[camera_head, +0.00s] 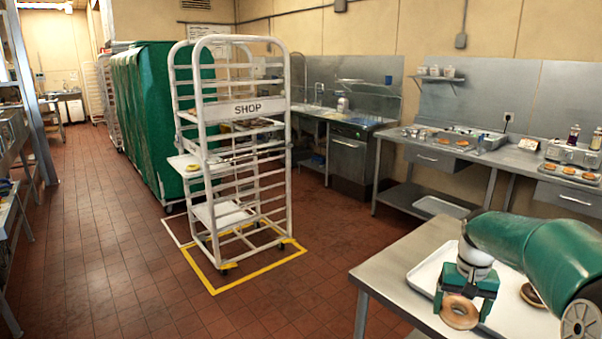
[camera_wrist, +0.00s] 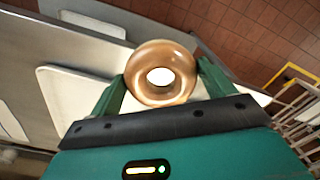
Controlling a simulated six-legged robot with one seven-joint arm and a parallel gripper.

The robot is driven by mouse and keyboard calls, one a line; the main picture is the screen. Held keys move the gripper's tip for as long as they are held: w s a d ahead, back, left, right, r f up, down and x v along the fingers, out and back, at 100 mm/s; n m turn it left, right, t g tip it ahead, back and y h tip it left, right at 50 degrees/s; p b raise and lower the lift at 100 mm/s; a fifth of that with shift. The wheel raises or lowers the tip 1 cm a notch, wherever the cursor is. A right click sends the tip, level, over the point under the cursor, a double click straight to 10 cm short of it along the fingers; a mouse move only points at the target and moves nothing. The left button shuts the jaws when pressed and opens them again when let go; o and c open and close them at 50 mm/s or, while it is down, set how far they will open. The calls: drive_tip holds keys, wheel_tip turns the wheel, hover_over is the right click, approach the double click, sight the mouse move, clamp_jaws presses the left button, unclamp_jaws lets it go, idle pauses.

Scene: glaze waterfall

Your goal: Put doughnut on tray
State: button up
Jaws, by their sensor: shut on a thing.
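A glazed light-brown doughnut (camera_head: 459,312) hangs below my green gripper (camera_head: 466,299) at the front right. In the wrist view the doughnut (camera_wrist: 161,73) sits between the two green fingers (camera_wrist: 160,84), which are shut on its sides. A white tray (camera_head: 428,272) lies on the steel table under my arm, and the doughnut shows in front of it. I cannot tell the gap between doughnut and tray. A dark-topped doughnut (camera_head: 531,295) lies on the tray at the right, partly cut off by my arm.
The steel table (camera_head: 385,270) has a bare strip at its left. A white wheeled rack (camera_head: 243,150) marked SHOP stands on the tiled floor. A counter (camera_head: 520,160) with trays of doughnuts runs along the back right wall. Open floor (camera_head: 120,270) lies left.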

drive_tip(key=w+a+f+n, duration=0.2)
drive_tip(key=w+a+f, duration=0.3)
drive_tip(key=a+f, duration=0.5)
drive_tip(key=w+a+f+n, duration=0.2)
drive_tip(key=w+a+f, duration=0.2)
drive_tip(key=a+f, duration=0.55)
drive_tip(key=s+f, duration=0.4)
drive_tip(key=f, duration=0.2)
drive_tip(key=shift+s+a, duration=0.25)
drive_tip(key=shift+a, duration=0.05)
drive_tip(key=shift+s, duration=0.1)
